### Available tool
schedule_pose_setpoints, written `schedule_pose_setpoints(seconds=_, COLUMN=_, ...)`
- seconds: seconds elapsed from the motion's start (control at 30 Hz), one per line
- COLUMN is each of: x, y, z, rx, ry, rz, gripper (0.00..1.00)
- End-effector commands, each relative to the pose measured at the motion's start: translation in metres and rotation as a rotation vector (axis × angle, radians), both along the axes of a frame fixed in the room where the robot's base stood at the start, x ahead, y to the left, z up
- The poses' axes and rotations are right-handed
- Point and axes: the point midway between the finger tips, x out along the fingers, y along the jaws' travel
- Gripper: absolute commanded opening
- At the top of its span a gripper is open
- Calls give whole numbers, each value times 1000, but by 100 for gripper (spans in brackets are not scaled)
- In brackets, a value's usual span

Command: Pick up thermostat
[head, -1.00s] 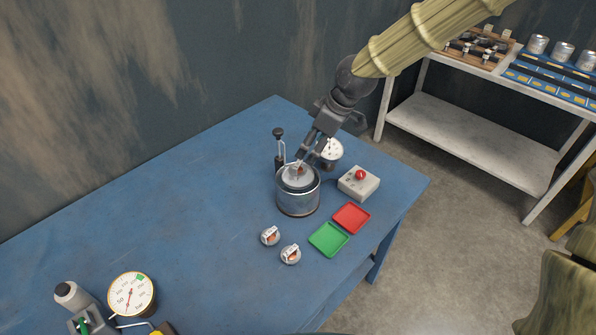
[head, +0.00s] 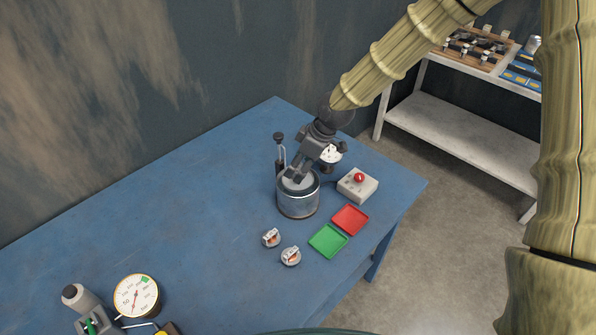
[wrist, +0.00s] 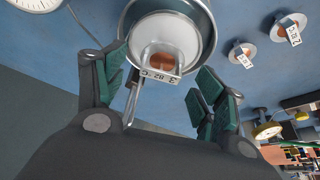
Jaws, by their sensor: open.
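A thermostat (wrist: 163,61) with a copper centre, a metal bridge and a white tag marked 82 C shows inside the metal pot (head: 298,202) in the wrist view. In the head view my gripper hides it. My gripper (head: 292,174) is at the pot's mouth, tilted, with its jaws open. In the wrist view the green-padded fingers (wrist: 160,73) stand either side of the tag, with no clear contact. Two more tagged thermostats, one (head: 271,238) and another (head: 291,256), lie on the blue table in front of the pot.
A grey box with a red button (head: 358,184), a red tray (head: 350,219) and a green tray (head: 328,240) lie to the right. The table's left part (head: 170,215) is mostly clear.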

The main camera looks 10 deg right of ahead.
Motion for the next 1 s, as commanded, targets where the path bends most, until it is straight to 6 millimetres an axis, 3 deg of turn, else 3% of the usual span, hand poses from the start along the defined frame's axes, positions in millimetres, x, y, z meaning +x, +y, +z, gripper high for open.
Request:
schedule_pose_setpoints(seconds=0.2, x=3, y=6, z=-16, rx=0, ry=1, rz=0, gripper=70)
schedule_pose_setpoints(seconds=0.53, x=4, y=7, z=-20, rx=1, ry=1, rz=0, gripper=70)
schedule_pose_setpoints(seconds=0.57, x=4, y=7, z=-20, rx=1, ry=1, rz=0, gripper=68)
schedule_pose_setpoints(seconds=0.8, x=4, y=7, z=-20, rx=1, ry=1, rz=0, gripper=25)
schedule_pose_setpoints(seconds=0.9, x=4, y=7, z=-20, rx=1, ry=1, rz=0, gripper=18)
schedule_pose_setpoints(seconds=1.0, x=4, y=7, z=-20, rx=1, ry=1, rz=0, gripper=18)
